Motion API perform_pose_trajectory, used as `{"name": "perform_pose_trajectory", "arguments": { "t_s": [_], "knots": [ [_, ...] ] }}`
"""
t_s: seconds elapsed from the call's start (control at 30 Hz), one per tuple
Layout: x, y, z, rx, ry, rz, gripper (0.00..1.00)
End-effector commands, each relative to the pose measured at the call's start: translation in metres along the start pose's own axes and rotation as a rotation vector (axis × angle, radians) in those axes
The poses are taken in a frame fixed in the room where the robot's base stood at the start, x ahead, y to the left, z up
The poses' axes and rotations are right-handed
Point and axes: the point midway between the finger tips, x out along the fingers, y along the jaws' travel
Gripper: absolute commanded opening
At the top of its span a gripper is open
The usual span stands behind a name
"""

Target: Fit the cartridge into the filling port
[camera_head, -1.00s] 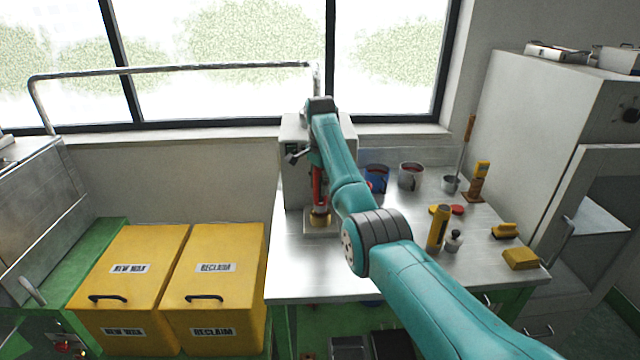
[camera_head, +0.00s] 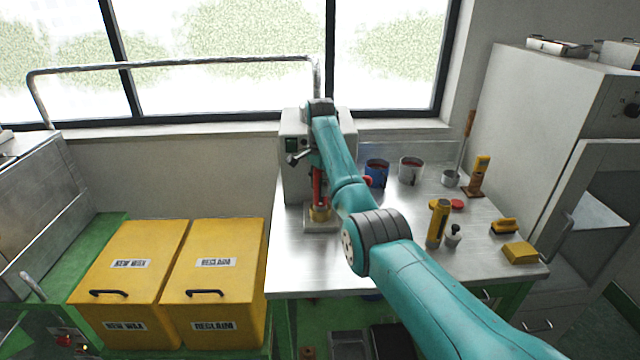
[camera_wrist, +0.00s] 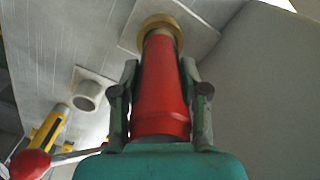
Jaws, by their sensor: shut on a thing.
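The red cartridge (camera_wrist: 162,92) stands between the two fingers of my gripper (camera_wrist: 160,66), which is shut on its sides. In the wrist view its far end meets the brass ring of the filling port (camera_wrist: 158,24); whether it is fully seated is hidden. In the head view the cartridge (camera_head: 317,183) looks upright, directly above the brass port (camera_head: 319,213) on its pale base plate. My gripper is mostly hidden there behind my arm.
The grey injection machine (camera_head: 294,175) stands right behind the port. A red-knobbed lever (camera_wrist: 30,164) shows low in the wrist view. A blue pot (camera_head: 377,172), grey pot (camera_head: 411,170) and yellow tool (camera_head: 438,222) stand to the right. The front left tabletop is clear.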

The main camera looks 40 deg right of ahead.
Motion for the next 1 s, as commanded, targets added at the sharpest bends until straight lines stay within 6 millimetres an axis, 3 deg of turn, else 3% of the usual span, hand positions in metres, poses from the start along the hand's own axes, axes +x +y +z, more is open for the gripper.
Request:
{"name": "perform_pose_trajectory", "arguments": {
  "t_s": [0.97,1.0],
  "knots": [
    [0.021,0.000,0.000,0.000,0.000,0.000,0.01],
    [0.021,0.000,0.000,0.000,0.000,-0.001,0.49]
  ]
}}
